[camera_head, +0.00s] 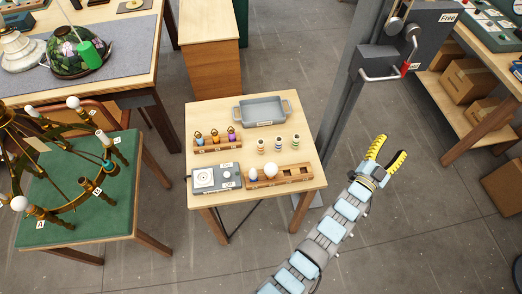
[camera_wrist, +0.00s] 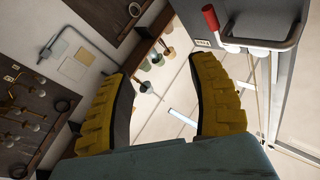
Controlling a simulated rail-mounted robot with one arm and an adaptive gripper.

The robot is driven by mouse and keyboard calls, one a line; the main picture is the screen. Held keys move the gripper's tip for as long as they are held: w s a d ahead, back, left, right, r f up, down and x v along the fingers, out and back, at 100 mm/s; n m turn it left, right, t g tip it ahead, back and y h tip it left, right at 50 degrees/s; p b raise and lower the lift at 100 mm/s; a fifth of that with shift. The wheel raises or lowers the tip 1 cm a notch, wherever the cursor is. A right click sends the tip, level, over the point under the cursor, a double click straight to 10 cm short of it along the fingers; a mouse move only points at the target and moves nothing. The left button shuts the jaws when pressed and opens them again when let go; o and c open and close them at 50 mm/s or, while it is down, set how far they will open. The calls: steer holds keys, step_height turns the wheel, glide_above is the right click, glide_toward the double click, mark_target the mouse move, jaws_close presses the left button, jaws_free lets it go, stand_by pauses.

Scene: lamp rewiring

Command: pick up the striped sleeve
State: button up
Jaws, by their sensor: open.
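Three small pale sleeves stand upright on the small wooden table (camera_head: 235,155): a left one (camera_head: 261,146), a middle one (camera_head: 278,144) and a right one (camera_head: 295,140). Each seems to carry darker bands, too small to tell which pattern is the striped one. My gripper (camera_head: 387,153), with yellow ridged fingers, is open and empty, in the air to the right of that table and well apart from the sleeves. In the wrist view my gripper (camera_wrist: 162,68) has its fingers spread wide with nothing between them; I cannot make out a sleeve there.
The small table also bears a grey tray (camera_head: 263,110), a wooden rack with coloured items (camera_head: 218,143), a grey device (camera_head: 215,178) and a bulb holder (camera_head: 280,179). A grey post with a lever box (camera_head: 378,62) stands behind my gripper. A chandelier (camera_head: 62,170) is on the green table.

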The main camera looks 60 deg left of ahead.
steer(key=w+a+f+g+b, duration=0.1)
steer(key=a+f+g+b, duration=0.2)
steer(key=a, duration=0.4)
steer(key=w+a+f+m+g+h, duration=0.1)
steer(key=a+f+g, duration=0.25)
steer(key=a, duration=0.25)
steer(key=w+a+f+g+b, duration=0.1)
steer(key=a+f+g+b, duration=0.1)
steer(key=a+f, duration=0.35)
steer(key=r+m+g+h+b, duration=0.1)
steer(key=m+g+h+b, duration=0.2)
steer(key=g+h+b, duration=0.55)
glide_above(261, 147)
steer(key=w+a, duration=0.1)
steer(key=g+y, duration=0.2)
steer(key=g, duration=0.1)
steer(key=shift+h, duration=0.25)
steer(key=f, duration=0.5)
steer(key=f+b, duration=0.1)
steer(key=f, duration=0.5)
steer(key=shift+w+a, duration=0.1)
steer(key=shift+a, duration=0.1)
steer(key=shift+s+d+f, duration=0.1)
steer(key=shift+s+f, duration=0.1)
steer(key=shift+f, duration=0.9)
steer(key=shift+s+f, duration=0.2)
steer(key=shift+f, duration=0.85)
steer(key=shift+f+b, duration=0.3)
steer(key=shift+f, duration=0.4)
steer(key=c, duration=0.9)
